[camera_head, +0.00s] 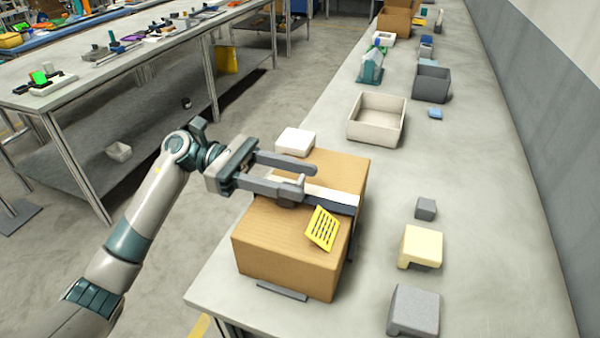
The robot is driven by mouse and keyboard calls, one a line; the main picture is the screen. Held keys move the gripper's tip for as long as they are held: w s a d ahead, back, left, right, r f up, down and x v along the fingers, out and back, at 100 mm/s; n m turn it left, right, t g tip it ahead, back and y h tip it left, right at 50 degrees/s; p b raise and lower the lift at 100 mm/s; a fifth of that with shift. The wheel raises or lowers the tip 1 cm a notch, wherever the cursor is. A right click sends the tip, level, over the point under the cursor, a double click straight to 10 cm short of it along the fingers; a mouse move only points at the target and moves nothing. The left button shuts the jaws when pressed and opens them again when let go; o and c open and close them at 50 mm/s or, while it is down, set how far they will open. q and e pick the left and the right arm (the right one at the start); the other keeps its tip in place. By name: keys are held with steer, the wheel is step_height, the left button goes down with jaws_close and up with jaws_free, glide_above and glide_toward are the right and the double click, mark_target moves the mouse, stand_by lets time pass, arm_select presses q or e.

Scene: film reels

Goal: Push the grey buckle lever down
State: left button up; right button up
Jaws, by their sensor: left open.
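A brown cardboard box (284,245) stands on the near end of the grey workbench. A dark strap (338,203) with a pale strip beside it crosses its top and runs down the right side. A grey piece (290,199), seemingly the buckle and its lever, sits on the strap at the box's top. My left gripper (308,179) reaches in from the left over the box top, its two fingers apart. The nearer finger overlaps the grey piece in view, partly hiding it; I cannot tell whether they touch. A yellow tag (323,229) lies by the strap. My right gripper is out of view.
A white block (295,141) is just behind the box. A beige open bin (377,121) and a dark grey bin (432,83) stand farther back. Grey and cream blocks (421,246) lie to the right. A wall bounds the bench on the right.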

arm_select(q)
steer(key=shift+s+d, duration=0.2)
steer(key=shift+d, duration=0.45)
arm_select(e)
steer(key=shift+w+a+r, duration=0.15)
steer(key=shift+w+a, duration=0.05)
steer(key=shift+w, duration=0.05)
arm_select(q)
steer(key=c, duration=1.1)
steer(key=shift+o, duration=0.2)
steer(key=shift+s+d+f+y+b, duration=0.1)
steer(key=shift+d+y+b, duration=0.05)
steer(key=shift+y+b, duration=0.45)
steer(key=shift+d+t+y+b, duration=0.3)
steer(key=shift+t+y, duration=0.2)
steer(key=shift+y, duration=0.3)
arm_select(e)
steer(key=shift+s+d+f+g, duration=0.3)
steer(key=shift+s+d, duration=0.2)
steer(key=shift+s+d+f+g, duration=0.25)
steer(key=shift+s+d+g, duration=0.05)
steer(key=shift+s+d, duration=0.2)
arm_select(q)
steer(key=o, duration=1.1)
steer(key=shift+c, duration=0.2)
